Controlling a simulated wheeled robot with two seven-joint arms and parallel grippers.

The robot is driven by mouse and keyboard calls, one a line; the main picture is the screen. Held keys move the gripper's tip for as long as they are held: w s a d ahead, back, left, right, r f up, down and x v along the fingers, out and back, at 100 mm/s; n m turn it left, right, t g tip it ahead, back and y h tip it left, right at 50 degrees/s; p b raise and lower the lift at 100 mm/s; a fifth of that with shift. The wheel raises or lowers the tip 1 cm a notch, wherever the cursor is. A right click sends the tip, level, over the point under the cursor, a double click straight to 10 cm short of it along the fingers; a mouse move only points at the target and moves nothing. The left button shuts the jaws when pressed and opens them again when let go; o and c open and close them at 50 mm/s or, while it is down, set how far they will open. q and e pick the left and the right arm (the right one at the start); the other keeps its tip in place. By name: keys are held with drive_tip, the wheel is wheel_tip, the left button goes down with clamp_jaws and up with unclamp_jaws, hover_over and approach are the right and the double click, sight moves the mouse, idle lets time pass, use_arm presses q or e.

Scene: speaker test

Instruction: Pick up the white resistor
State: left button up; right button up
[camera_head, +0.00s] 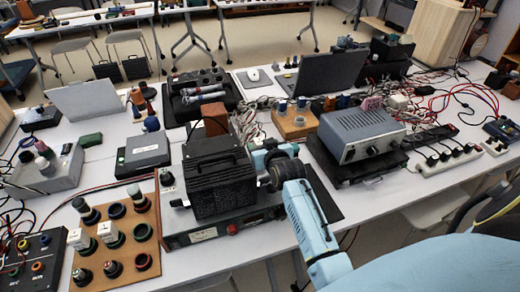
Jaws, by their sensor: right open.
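Two white-bodied parts, one of which I take to be the white resistor (108,232), stand upright on the orange-brown board (147,222) at the lower left. I cannot tell for certain which one is the resistor. Dark ring-shaped sockets and other capped parts surround them. My right arm comes in from the lower right, and my right gripper (259,160) is beside the ribbed black box, well to the right of the board and apart from the white parts. It is open and its fingers are hard to make out. My left gripper is not in view.
A grey power unit (362,132), a laptop (328,73) and a power strip (445,158) stand to the right. A black control box (34,262) is at lower left.

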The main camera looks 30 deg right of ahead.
drive_tip(key=shift+x, duration=1.35)
drive_tip(key=shift+s, duration=0.1)
drive_tip(key=c, duration=1.1)
